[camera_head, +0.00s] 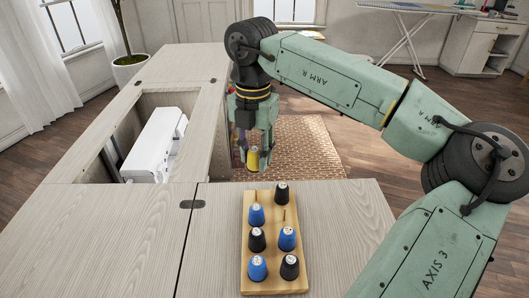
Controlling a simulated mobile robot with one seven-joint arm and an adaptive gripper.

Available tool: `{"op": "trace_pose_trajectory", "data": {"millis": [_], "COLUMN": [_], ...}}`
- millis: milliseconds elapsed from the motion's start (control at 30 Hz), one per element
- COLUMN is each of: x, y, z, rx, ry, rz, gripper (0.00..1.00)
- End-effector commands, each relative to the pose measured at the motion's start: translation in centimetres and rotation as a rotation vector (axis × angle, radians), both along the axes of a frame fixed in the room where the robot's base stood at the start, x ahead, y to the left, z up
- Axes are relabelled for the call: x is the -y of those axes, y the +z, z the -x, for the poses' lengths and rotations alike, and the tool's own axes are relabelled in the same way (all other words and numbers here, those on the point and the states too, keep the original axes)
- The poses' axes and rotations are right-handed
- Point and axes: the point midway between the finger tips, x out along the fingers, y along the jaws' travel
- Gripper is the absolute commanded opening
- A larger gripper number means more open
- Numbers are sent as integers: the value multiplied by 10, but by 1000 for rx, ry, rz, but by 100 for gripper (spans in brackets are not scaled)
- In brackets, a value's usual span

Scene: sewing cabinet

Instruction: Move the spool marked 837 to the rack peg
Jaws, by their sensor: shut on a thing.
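My gripper (252,158) points down beyond the far edge of the near tabletop. It is shut on a yellow spool (252,161), which hangs between its fingers in the air. The number on this spool is too small to read. A light wooden rack (273,277) lies on the near tabletop, below and a little right of my gripper in the picture. It carries several black and blue spools, such as a black one (282,188) at its far end and a blue one (256,214).
The pale cabinet top (335,225) is clear to the right of the rack. A white sewing machine (158,143) sits in a recess at left. A woven rug (300,150) lies on the floor behind. A potted plant (130,68) and an ironing board stand further back.

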Motion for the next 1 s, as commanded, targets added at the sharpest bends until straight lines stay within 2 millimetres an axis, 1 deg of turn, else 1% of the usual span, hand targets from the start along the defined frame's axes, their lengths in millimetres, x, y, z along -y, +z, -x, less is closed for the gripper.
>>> {"op": "trace_pose_trajectory", "data": {"millis": [167,267,467,633,733,1000], "x": [-3,-3,-3,-4,-3,-3], "y": [-2,-7,-27,-52,-47,-54], "z": [1,1,1,1,1,1], "rx": [0,0,0,0,1,0], "ry": [16,17,15,17,16,15], "rz": [0,0,-1,-1,0,0], "gripper": [14,14,14,14,14,14]}}
